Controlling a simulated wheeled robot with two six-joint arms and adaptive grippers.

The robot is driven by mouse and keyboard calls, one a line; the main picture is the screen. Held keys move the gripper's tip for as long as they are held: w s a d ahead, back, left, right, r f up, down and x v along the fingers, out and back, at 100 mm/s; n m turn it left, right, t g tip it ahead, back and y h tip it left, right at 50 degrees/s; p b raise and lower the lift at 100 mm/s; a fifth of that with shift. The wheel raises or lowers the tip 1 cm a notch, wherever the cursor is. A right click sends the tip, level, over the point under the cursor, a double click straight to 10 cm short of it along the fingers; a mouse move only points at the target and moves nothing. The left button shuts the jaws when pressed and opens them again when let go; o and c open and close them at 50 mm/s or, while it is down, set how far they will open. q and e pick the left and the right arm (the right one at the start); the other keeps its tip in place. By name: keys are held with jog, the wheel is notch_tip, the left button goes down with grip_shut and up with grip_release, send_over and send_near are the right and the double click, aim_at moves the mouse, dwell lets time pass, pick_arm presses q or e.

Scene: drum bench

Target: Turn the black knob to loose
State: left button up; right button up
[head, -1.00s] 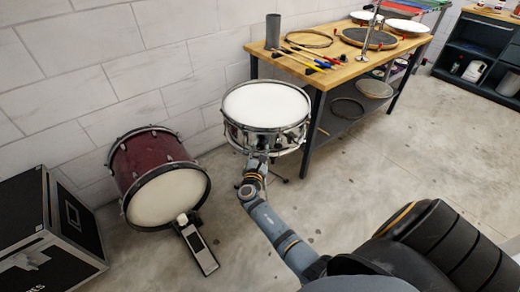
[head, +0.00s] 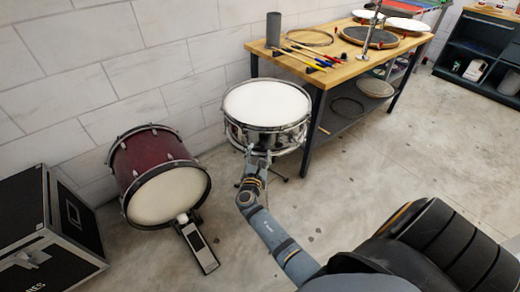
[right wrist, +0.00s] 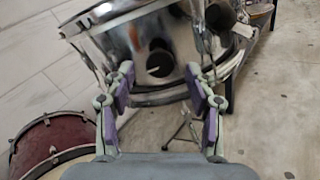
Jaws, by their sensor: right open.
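The chrome snare drum (head: 267,106) with a white head stands beside the workbench. Its shiny shell (right wrist: 115,45) fills the upper part of the right wrist view. A dark round spot (right wrist: 160,63) shows on the shell between my fingers; I cannot tell whether it is the black knob or a reflection. My right gripper (head: 259,153) is at the near side of the drum. In the right wrist view the gripper (right wrist: 160,73) is open, with a finger on each side of the dark spot and nothing held. I cannot tell whether the fingertips touch the shell. My left gripper is out of view.
A red bass drum (head: 150,165) with a pedal (head: 198,247) lies left of the snare. A black case (head: 45,235) stands at the far left. The wooden workbench (head: 350,68) bears sticks and drum parts. Open concrete floor lies to the right.

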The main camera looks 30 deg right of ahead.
jog(key=v, duration=0.5)
dwell(0.3)
jog(key=s+a+f+m+g+y, duration=0.1)
jog(key=s+f+m+g+y, duration=0.3)
jog(key=f, duration=0.6)
jog(key=s+a+f+m+y, duration=0.1)
jog(key=s+f, duration=0.5)
jog(key=f, duration=0.4)
jog(key=s+a+f+m+g+y, duration=0.1)
jog(key=s+f+m+g+y, duration=0.3)
jog(key=f, duration=0.6)
jog(key=s+a+f+m+g, duration=0.1)
jog(key=s+f+m, duration=0.3)
jog(key=s+f, duration=0.6)
jog(key=s+f+m+g+y, duration=0.3)
jog(key=s+m, duration=0.6)
jog(key=s, duration=1)
notch_tip(320, 180, up, 12)
jog(key=m+p, duration=0.1)
jog(key=p, duration=1.2)
jog(key=shift+s+d+h, duration=0.3)
jog(key=shift+d, duration=0.05)
